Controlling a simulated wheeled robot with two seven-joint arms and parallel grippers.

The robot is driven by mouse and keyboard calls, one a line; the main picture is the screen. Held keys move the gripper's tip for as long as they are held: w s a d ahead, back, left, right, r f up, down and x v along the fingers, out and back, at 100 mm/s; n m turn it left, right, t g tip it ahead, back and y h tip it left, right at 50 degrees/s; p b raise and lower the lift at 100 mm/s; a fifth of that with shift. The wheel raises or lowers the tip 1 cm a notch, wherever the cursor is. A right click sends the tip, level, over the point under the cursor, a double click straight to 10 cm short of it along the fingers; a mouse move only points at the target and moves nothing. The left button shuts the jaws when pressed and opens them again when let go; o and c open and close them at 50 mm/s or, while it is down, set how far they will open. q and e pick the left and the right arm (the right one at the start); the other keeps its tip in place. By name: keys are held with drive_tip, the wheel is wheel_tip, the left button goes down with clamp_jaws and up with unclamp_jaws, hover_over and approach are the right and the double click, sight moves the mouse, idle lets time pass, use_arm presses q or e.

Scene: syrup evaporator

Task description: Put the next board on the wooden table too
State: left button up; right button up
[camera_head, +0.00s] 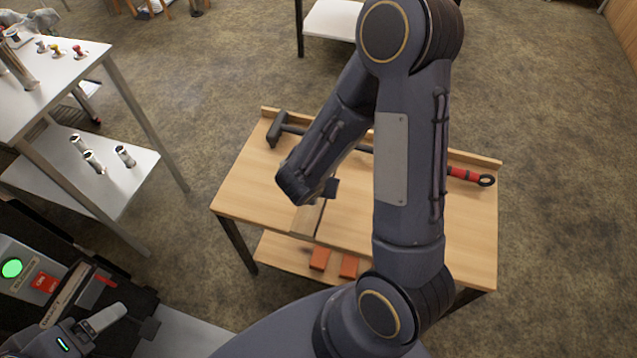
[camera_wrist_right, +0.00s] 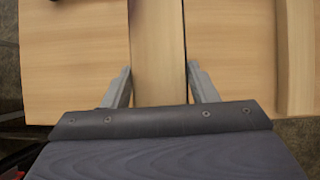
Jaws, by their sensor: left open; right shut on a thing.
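The wooden table (camera_head: 465,225) stands in the middle of the head view. A narrow, flat wooden board (camera_head: 306,218) is at its front left part, largely hidden by my right arm. My right gripper (camera_head: 322,190) is over the table there. In the right wrist view its two fingers (camera_wrist_right: 162,88) are shut on the sides of the board (camera_wrist_right: 157,45). The board appears at table-top level; I cannot tell whether it touches the top. My left gripper (camera_head: 128,318) is open at the lower left, by a dark machine.
A black tool (camera_head: 277,130) and a red-handled tool (camera_head: 466,176) lie along the table's back. Orange blocks (camera_head: 319,259) sit on its lower shelf. The machine has a green button (camera_head: 12,268). A white table (camera_head: 60,75) with small items stands left; floor lies between.

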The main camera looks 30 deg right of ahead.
drive_tip(key=w+f, duration=0.2)
drive_tip(key=w, duration=0.1)
drive_tip(key=w+d+f, duration=0.1)
drive_tip(key=w+f, duration=0.1)
drive_tip(key=f, duration=0.1)
drive_tip(key=shift+w+d+f, duration=0.15)
drive_tip(key=shift+w+f, duration=0.15)
drive_tip(key=shift+w, duration=0.1)
drive_tip(key=shift+w+d+f, duration=0.15)
drive_tip(key=shift+w+f, duration=0.25)
drive_tip(key=shift+f, duration=0.05)
drive_tip(key=shift+w+d+f, duration=0.1)
drive_tip(key=shift+w+f, duration=0.05)
drive_tip(key=shift+f, duration=1.6)
drive_tip(key=shift+b, duration=0.3)
drive_tip(key=shift+f, duration=0.15)
drive_tip(key=o, duration=1.2)
drive_tip(key=shift+c, duration=0.2)
